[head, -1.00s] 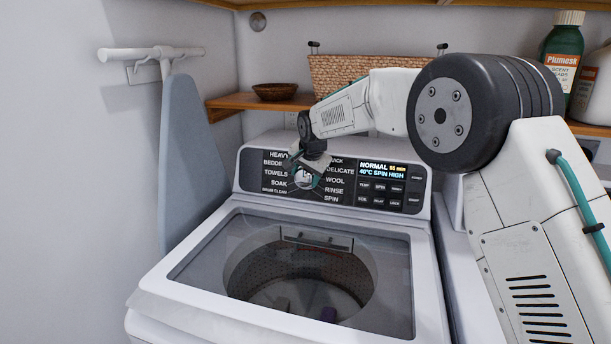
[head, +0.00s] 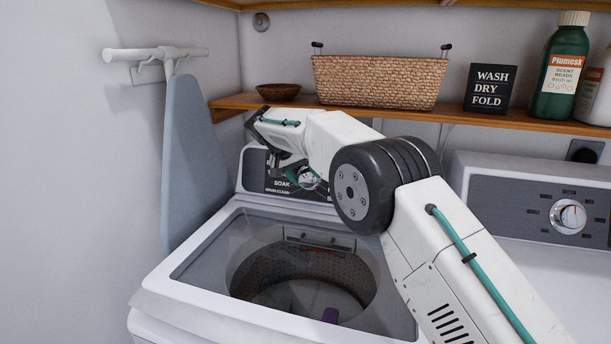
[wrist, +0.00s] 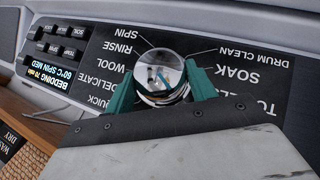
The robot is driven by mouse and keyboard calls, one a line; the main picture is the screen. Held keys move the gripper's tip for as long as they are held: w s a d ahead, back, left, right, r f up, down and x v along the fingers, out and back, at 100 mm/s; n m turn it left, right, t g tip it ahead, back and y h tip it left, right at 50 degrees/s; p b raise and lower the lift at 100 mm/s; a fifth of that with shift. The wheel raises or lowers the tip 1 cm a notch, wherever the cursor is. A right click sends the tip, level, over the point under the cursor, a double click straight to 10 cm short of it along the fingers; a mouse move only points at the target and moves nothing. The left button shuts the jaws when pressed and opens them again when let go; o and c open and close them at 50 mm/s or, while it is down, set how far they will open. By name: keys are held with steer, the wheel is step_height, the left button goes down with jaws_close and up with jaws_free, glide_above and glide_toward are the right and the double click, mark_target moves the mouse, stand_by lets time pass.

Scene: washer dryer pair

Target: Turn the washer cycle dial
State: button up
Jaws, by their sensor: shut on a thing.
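The washer (head: 165,302) stands at the centre-left in the head view, with its dark control panel at the back. The round chrome cycle dial (wrist: 160,72) sits among cycle names, upside down in the wrist view. My gripper (wrist: 161,88) is shut on the dial, with one teal finger on each side of it. In the head view the dial (head: 309,179) shows only partly beside my gripper (head: 297,172). My arm hides most of the panel there. The washer display (wrist: 59,82) reads BEDDING 70 min, 60°C SPIN MED in the wrist view.
A shelf (head: 240,101) above the panel holds a wicker basket (head: 380,81), a small bowl (head: 278,90), a sign (head: 490,88) and a green bottle (head: 560,70). A dryer (head: 500,190) with its own dial stands right. An ironing board (head: 190,150) hangs left.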

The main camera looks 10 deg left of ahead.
steer(key=h, duration=0.1)
steer(key=n+h, duration=0.1)
steer(key=n, duration=0.1)
steer(key=shift+a+f+h, duration=0.25)
steer(key=shift+f+h, duration=0.05)
steer(key=shift+h, duration=0.1)
steer(key=n+h, duration=0.1)
steer(key=n+t+h, duration=0.1)
steer(key=shift+s+a+f+h, duration=0.1)
steer(key=shift+a+f+h, duration=0.05)
steer(key=shift+h, duration=0.15)
steer(key=n+t+h, duration=0.1)
steer(key=n, duration=0.1)
steer(key=n+t+h, duration=0.1)
steer(key=n+h, duration=0.1)
steer(key=shift+f+h, duration=0.3)
steer(key=shift+t, duration=0.3)
steer(key=o, duration=1)
steer(key=shift+v, duration=3.95)
steer(key=shift+s, duration=0.1)
